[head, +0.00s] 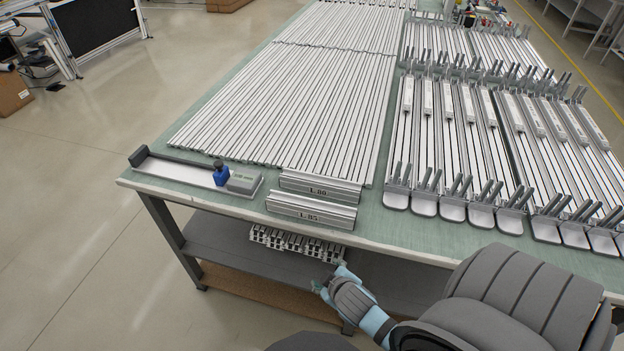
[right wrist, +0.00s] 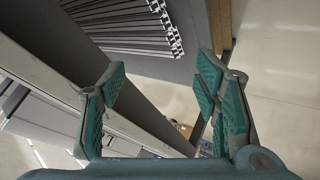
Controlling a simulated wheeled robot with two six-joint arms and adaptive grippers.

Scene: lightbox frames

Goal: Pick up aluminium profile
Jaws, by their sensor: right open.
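A stack of aluminium profiles (head: 297,243) lies on the grey lower shelf under the table, its ends facing me. It also shows beyond my fingers at the top of the right wrist view (right wrist: 125,25). Long aluminium profiles (head: 300,90) lie side by side on the green tabletop. Two short profile pieces marked 1.80 (head: 320,188) and 1.85 (head: 312,211) sit at the front edge. My right gripper (head: 328,284) is in front of the shelf, below the tabletop edge. Its green-padded fingers (right wrist: 162,76) are apart with nothing between them. My left gripper is out of view.
The table edge (head: 400,257) is above my right gripper and runs diagonally through the right wrist view. Finished frames with upright brackets (head: 480,150) fill the table's right side. A measuring fixture (head: 190,170) with a blue part stands at the left front corner.

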